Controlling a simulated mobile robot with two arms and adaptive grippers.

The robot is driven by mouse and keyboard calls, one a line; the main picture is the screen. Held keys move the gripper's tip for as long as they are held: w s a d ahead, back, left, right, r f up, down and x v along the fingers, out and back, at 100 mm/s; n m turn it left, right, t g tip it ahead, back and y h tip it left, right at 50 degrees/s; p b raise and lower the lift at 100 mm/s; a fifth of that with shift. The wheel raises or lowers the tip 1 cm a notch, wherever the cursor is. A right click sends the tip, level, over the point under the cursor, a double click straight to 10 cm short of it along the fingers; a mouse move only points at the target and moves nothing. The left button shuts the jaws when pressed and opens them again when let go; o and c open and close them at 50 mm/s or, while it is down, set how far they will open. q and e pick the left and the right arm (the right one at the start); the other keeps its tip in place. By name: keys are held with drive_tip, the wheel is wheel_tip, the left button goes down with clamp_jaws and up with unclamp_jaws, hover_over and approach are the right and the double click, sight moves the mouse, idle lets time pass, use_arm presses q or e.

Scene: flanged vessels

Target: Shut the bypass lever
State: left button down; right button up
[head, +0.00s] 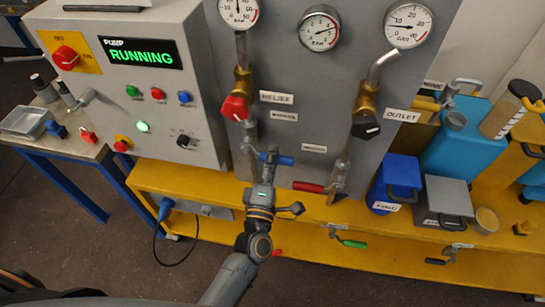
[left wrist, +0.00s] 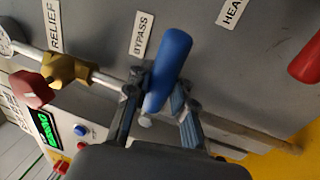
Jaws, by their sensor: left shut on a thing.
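The bypass lever (head: 284,160) is a blue handle on a pipe low on the grey panel, lying sideways across the pipe. In the left wrist view the blue lever (left wrist: 173,58) fills the middle, beside the BYPASS label (left wrist: 143,35). My left gripper (head: 267,163) is at the lever, with its fingers on both sides of the handle. In the left wrist view the gripper (left wrist: 158,105) is shut on it, and the fingers hide part of the pivot. My right gripper is not in view.
A red lever (head: 308,187) sits just right on the neighbouring pipe. A red relief knob (head: 235,108) is above. The pump box (head: 150,90) reads RUNNING at left. A yellow frame (head: 190,182) runs below. Blue containers (head: 398,172) stand at right.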

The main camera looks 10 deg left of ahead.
use_arm(q)
drive_tip(key=shift+s+f, duration=0.1)
drive_tip(key=shift+f, duration=0.15)
drive_tip(key=c, duration=1.3)
unclamp_jaws()
drive_tip(key=shift+c, duration=0.2)
drive_tip(key=shift+o, duration=1)
drive_tip(key=shift+s+r, duration=0.1)
drive_tip(key=shift+r, duration=0.15)
drive_tip(key=s+f, duration=0.2)
drive_tip(key=s, duration=1)
drive_tip(key=shift+a+f, duration=0.2)
drive_tip(key=shift+a, duration=0.05)
drive_tip(key=shift+w, duration=0.1)
